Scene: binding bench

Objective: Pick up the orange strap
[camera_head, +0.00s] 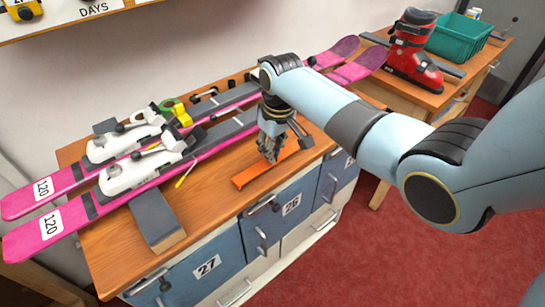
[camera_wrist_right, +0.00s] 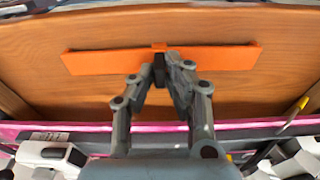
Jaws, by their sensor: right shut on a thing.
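The orange strap (camera_head: 257,172) lies flat along the front part of the wooden bench top in the head view, right of the grey block. In the right wrist view the strap (camera_wrist_right: 215,57) runs across the upper middle, with a small raised part at its centre. My right gripper (camera_head: 270,157) reaches down over the strap's middle. In the right wrist view the gripper (camera_wrist_right: 167,62) has its fingertips closed together at that raised part, shut on the strap. The fingers cover a bit of the strap's centre. My left gripper is not in view.
Pink skis (camera_head: 60,225) with white bindings lie along the bench behind the strap. A grey block (camera_head: 156,218) and a yellow screwdriver (camera_head: 184,175) are to the left. A red ski boot (camera_head: 413,50) and a green bin (camera_head: 455,38) stand on the far right bench.

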